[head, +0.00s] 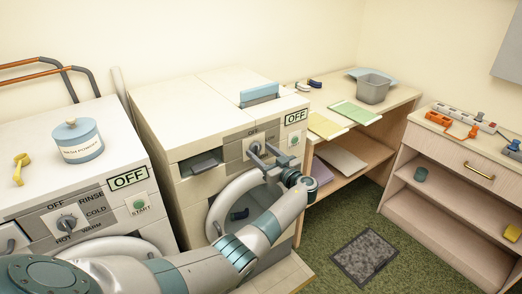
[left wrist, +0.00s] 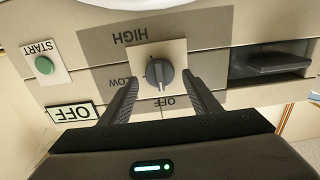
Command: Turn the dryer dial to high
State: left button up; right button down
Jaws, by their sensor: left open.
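The dryer (head: 165,120) is the white machine in the middle of the head view, with an OFF sign (head: 296,117) on its front. Its grey dial (left wrist: 159,73) shows upside down in the left wrist view, on a white plate with HIGH, LOW and OFF around it. The pointer mark appears to face OFF. My left gripper (head: 260,153) is in front of the dial. In the left wrist view its open fingers (left wrist: 159,78) stand on either side of the dial, with gaps; I cannot tell how close the tips are in depth. My right gripper is not in view.
A green START button (left wrist: 44,65) sits beside the dial. A washer (head: 28,128) with its own dial (head: 67,223) stands at the left, a lidded jar (head: 78,142) on top. A shelf table (head: 395,99) and a low cabinet (head: 440,147) stand at the right.

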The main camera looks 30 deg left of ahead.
pick_arm(q)
jog(key=shift+w+a, duration=0.1)
jog(key=shift+a, duration=0.15)
jog(key=shift+c, duration=0.3)
jog(key=c, duration=0.9)
jog(key=shift+c, duration=0.2)
jog(key=shift+f, duration=0.1)
